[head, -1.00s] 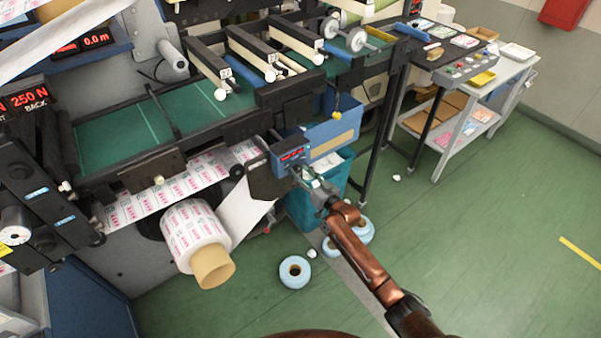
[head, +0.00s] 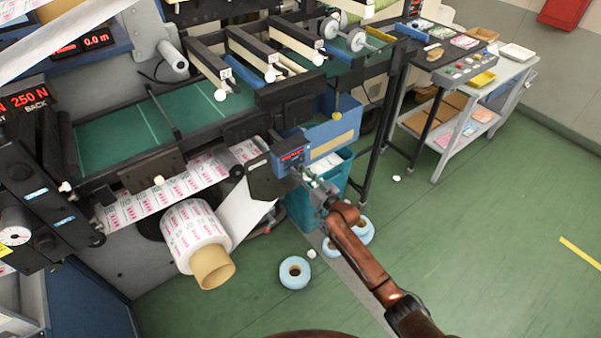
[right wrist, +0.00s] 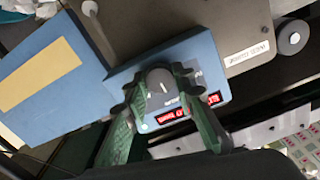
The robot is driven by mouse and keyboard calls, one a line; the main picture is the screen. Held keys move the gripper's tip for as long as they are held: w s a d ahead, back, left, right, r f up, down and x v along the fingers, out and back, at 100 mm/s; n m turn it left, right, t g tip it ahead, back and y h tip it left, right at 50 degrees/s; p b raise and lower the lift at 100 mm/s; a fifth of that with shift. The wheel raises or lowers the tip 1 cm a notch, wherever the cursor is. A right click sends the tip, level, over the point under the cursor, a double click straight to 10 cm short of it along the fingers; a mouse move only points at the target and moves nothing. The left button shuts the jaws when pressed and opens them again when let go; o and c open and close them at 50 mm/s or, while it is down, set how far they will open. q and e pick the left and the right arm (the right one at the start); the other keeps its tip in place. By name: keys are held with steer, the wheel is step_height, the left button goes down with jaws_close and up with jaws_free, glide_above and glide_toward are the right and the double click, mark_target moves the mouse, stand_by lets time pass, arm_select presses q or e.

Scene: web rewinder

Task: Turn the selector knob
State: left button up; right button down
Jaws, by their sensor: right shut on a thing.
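The selector knob (right wrist: 160,82) is a dark round knob with a white pointer line on a blue control box (right wrist: 211,68) with red lit digits. In the right wrist view my right gripper (right wrist: 160,92) has its two green-padded fingers on either side of the knob, shut on it. In the head view the blue control box (head: 288,156) is at the machine's front edge, with my right gripper (head: 308,178) at its right side. The knob itself is hidden or too small to tell there. My left gripper is not in view.
A printed label roll (head: 195,238) hangs left of the box. A teal bin (head: 330,180) stands behind the right gripper, and blue rolls (head: 295,272) lie on the floor.

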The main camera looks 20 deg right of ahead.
steer(key=m, duration=0.4)
steer(key=shift+m+p, duration=0.3)
steer(key=shift+p, duration=0.05)
steer(key=m, duration=0.4)
steer(key=shift+m, duration=0.3)
stand_by(0.4)
steer(key=c, duration=1.6)
jaws_free()
steer(key=v, duration=1.2)
